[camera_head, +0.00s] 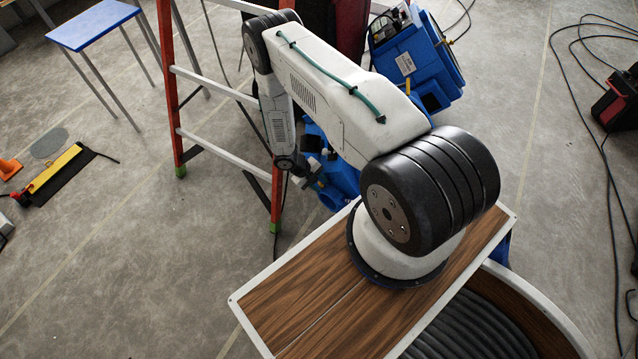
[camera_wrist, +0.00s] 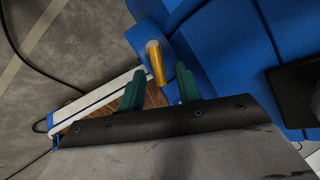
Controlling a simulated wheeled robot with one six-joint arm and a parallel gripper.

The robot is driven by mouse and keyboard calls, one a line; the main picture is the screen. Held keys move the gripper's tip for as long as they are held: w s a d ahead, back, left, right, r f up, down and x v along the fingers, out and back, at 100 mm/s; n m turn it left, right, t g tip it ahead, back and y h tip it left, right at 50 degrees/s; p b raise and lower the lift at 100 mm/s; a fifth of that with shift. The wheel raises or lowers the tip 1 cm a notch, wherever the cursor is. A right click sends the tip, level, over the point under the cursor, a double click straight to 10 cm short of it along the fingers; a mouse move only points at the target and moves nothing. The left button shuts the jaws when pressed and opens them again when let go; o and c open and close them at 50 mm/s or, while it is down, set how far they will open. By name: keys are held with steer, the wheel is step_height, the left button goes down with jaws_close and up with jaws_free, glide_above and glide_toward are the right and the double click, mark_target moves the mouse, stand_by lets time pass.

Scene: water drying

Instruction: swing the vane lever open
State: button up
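A short yellow lever (camera_wrist: 157,65) with a pale round end stands out from a blue machine body (camera_wrist: 225,45) in the wrist view. I take it for the vane lever. My gripper (camera_wrist: 160,70) is open, with one green finger to each side of the lever in the picture. Gaps show on both sides, and neither finger visibly touches it. How deep the lever lies between the fingers is unclear. In the head view my gripper (camera_head: 314,182) is at a blue machine (camera_head: 342,172), largely hidden behind my arm; the lever cannot be made out there.
A red stepladder (camera_head: 172,90) stands left of my arm, close to it. Another blue machine (camera_head: 440,65) stands behind my arm. A blue-topped table (camera_head: 94,24) is at the far left. Cables (camera_head: 565,75) lie on the right floor. The left floor is mostly free.

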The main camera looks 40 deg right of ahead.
jaws_close()
steer(key=shift+a, duration=0.1)
steer(key=m, duration=0.1)
steer(key=a+m+h, duration=0.1)
steer(key=m, duration=0.1)
steer(key=shift+w+f+g, duration=0.15)
steer(key=shift+f+g, duration=0.15)
steer(key=shift+g, duration=0.1)
steer(key=m, duration=0.1)
steer(key=m+g+h, duration=0.1)
steer(key=a+m, duration=0.1)
steer(key=shift+w+f, duration=0.25)
steer(key=shift+f, duration=0.15)
steer(key=shift+w+a+f+m+g+h, duration=0.2)
steer(key=shift+m+g, duration=0.35)
steer(key=shift+m, duration=0.55)
steer(key=shift+w+f+m+g+h, duration=0.15)
steer(key=shift+w+f+m+g, duration=0.15)
steer(key=shift+m+g, duration=0.55)
steer(key=shift+w+a+f+m+g+h, duration=0.15)
steer(key=shift+f+m+g, duration=0.15)
steer(key=shift+m, duration=1.05)
